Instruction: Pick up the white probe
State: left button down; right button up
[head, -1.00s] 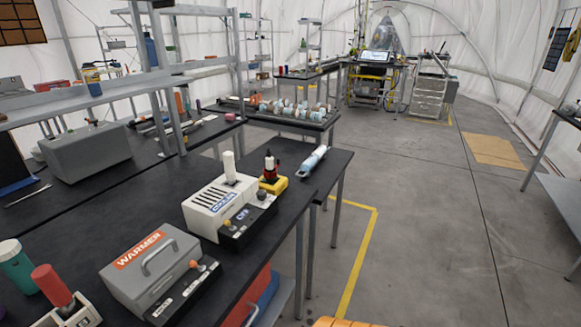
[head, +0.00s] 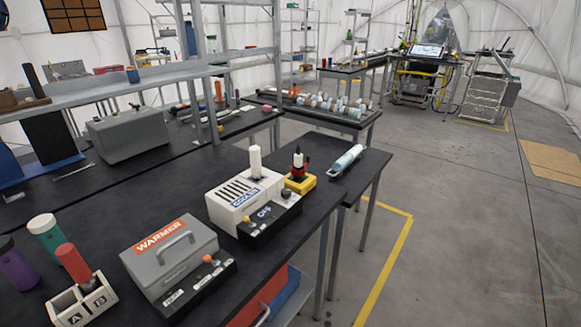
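A white upright cylinder, which looks like the white probe (head: 255,160), stands at the back of a white vented box (head: 228,202) on the black bench. The box's blue label seems to read COOLER, and its dark front panel (head: 268,214) reads OFF. The cylinder's lower end is hidden in or behind the box. Neither of my grippers is in view, and nothing touches the cylinder.
A grey WARMER box (head: 168,255) sits in front on the bench (head: 110,205). A yellow stand (head: 300,183) and a white-blue tool (head: 347,159) lie beyond the vented box. A red cylinder (head: 73,263) stands in an A/B holder (head: 82,304).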

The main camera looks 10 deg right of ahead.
aim_at(256, 166)
jog(key=i+l+u, duration=0.5)
jog(key=l, duration=0.15)
jog(key=i+l+u, duration=0.25)
jog(key=l, duration=0.15)
jog(key=l+u, duration=0.25)
jog(key=l, duration=0.15)
jog(key=i+l+u, duration=0.25)
jog(key=l, duration=0.2)
jog(key=l+u, duration=0.25)
jog(key=l, duration=0.2)
